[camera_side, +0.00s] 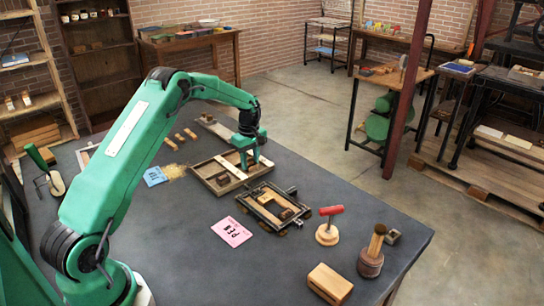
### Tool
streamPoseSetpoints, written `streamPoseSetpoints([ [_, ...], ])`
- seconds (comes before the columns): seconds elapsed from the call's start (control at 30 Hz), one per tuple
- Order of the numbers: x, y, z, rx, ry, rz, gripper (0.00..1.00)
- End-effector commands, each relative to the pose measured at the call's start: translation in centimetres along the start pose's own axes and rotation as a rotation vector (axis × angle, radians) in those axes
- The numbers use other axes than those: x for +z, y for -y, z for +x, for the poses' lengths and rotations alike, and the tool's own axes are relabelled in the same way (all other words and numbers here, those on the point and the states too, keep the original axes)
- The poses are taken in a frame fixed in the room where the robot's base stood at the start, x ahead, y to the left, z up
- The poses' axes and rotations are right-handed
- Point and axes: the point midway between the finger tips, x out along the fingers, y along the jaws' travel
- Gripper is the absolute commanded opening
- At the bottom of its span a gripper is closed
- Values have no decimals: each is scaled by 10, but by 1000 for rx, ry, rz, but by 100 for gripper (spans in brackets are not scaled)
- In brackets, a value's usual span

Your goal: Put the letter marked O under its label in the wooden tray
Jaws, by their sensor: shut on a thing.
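The wooden tray (207,186) lies near the middle of the dark table, with dividers inside. My gripper (248,164) is over the right rear part of the tray, pointing down. Its fingers are shut on a small block that is mostly hidden between them; I cannot read a letter on it. A small dark brown block (222,180) sits in the tray's front left part, its mark too small to read. The tray's labels are also too small to read. I cannot tell whether the held block touches the tray floor.
A small press frame (262,217) with wooden blocks stands close to the tray's front right. A blue card (155,176) lies left. The front left table is clear.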

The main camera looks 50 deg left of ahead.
Motion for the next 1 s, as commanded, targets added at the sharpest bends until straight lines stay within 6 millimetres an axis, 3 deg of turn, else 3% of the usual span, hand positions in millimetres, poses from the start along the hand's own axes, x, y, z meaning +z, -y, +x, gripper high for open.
streamPoseSetpoints([
  [0.33,0,0,3,1,0,0,14],
  [0.37,0,0,3,1,0,0,37],
  [0.47,0,0,3,1,0,0,57],
  [1.0,0,-1,-8,2,-1,0,57],
])
